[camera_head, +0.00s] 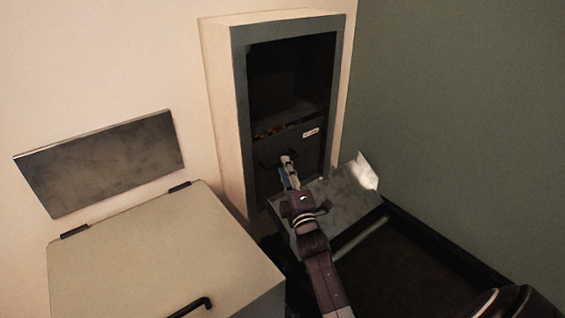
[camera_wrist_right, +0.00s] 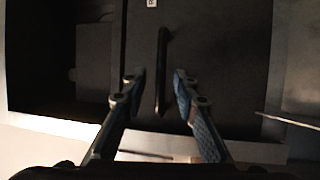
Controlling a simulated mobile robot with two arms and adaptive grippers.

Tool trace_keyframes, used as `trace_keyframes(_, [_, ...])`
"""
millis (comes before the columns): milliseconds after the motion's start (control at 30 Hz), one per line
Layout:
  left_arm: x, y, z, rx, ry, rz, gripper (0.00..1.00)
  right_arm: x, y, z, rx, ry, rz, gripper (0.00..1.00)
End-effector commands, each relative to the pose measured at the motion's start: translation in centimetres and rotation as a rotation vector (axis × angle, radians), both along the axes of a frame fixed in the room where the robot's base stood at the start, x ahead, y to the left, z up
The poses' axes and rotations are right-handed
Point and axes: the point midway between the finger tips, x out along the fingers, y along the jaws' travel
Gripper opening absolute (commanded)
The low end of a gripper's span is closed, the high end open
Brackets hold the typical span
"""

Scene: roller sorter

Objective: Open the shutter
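The shutter (camera_head: 311,152) is a dark grey panel across the lower part of a recessed wall opening, with a small white label near its upper right. The opening above it is dark. Its black bar handle (camera_head: 264,161) also shows in the right wrist view (camera_wrist_right: 162,62). My right gripper (camera_head: 287,160) is in front of the panel at the handle. In the right wrist view its two blue-padded fingers (camera_wrist_right: 157,88) are apart, one on each side of the handle's end, with visible gaps. Whether either finger touches the handle is not clear. My left gripper is not in view.
A grey frame (camera_head: 240,95) surrounds the opening. A grey metal tray (camera_head: 345,207) juts out below it, under my right arm. A beige box lid (camera_head: 150,255) with a black handle is at lower left. A grey plate (camera_head: 100,165) is on the wall. A green wall (camera_head: 460,120) bounds the right.

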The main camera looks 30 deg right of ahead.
Motion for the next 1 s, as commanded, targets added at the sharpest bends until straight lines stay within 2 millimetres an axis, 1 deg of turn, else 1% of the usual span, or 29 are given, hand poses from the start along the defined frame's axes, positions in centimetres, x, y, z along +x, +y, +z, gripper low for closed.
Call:
trace_keyframes(33, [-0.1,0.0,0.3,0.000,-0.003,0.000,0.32,0.9,-0.3,0.2,-0.002,-0.002,0.000,0.27])
trace_keyframes(200, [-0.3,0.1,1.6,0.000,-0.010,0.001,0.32,2.6,-0.9,0.4,0.002,-0.001,-0.001,0.27])
trace_keyframes(333, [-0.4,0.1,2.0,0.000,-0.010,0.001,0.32,3.1,-1.1,0.5,0.002,0.002,-0.001,0.27])
trace_keyframes(567, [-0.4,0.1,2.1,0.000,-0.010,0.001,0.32,3.1,-1.1,0.6,0.001,0.001,-0.001,0.27])
trace_keyframes(800, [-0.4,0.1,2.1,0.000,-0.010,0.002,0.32,3.1,-1.1,0.5,0.001,0.001,-0.001,0.02])
trace_keyframes(833, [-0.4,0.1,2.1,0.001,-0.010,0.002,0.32,3.1,-1.1,0.5,0.002,0.002,-0.001,0.00])
trace_keyframes(1000, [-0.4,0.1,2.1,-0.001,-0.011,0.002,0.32,3.1,-1.1,0.5,0.003,0.001,0.000,0.00])
